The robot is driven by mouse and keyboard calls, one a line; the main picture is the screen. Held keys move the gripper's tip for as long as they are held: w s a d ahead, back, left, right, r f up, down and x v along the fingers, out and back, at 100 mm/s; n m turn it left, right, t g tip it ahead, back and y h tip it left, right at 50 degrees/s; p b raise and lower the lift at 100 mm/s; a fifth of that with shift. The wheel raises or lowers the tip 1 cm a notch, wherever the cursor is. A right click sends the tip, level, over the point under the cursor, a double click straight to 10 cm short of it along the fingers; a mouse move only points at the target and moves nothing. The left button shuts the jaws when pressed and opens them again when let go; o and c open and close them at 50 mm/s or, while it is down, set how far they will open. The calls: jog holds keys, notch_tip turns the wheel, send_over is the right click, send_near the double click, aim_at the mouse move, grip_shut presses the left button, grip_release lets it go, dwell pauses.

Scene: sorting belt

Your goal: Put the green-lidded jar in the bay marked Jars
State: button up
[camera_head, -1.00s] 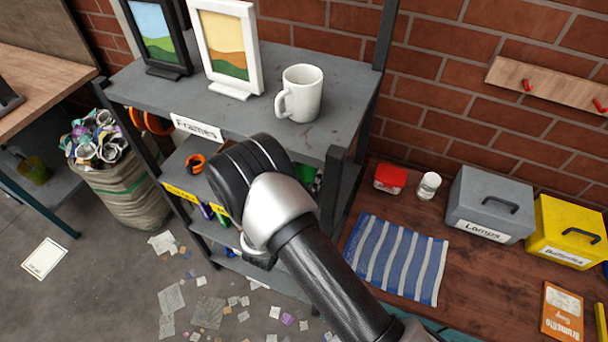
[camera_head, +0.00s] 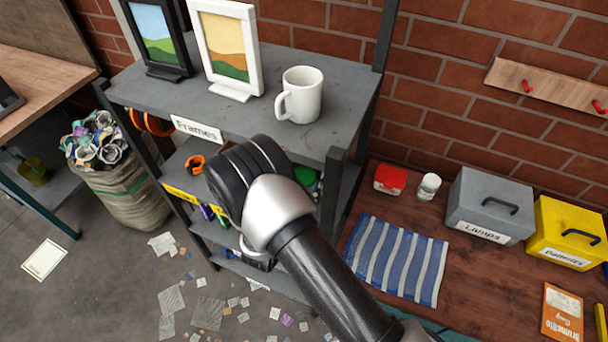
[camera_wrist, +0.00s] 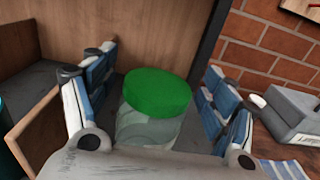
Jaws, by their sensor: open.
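The green-lidded jar (camera_wrist: 155,115) has a clear body and stands upright on a grey shelf, in front of a wooden panel, in the wrist view. My gripper (camera_wrist: 158,68) is open, with one blue-and-white finger on each side of the jar; I cannot tell whether either finger touches it. In the head view a bit of green, likely the jar's lid (camera_head: 306,175), shows just right of my wrist. My arm hides the rest of the jar and the fingers there. No label reading Jars is legible in either view.
The grey rack (camera_head: 150,92) has a top shelf marked Frames, holding two picture frames and a white mug (camera_head: 301,94). A wooden divider (camera_wrist: 32,130) stands left of my gripper. A dark upright is close on the right. Lamps (camera_head: 490,205) and Batteries (camera_head: 570,230) boxes sit on the bench.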

jog(key=v, duration=1.1)
jog(key=shift+s+p, duration=0.35)
jog(key=shift+s, duration=0.05)
jog(key=shift+a, duration=0.15)
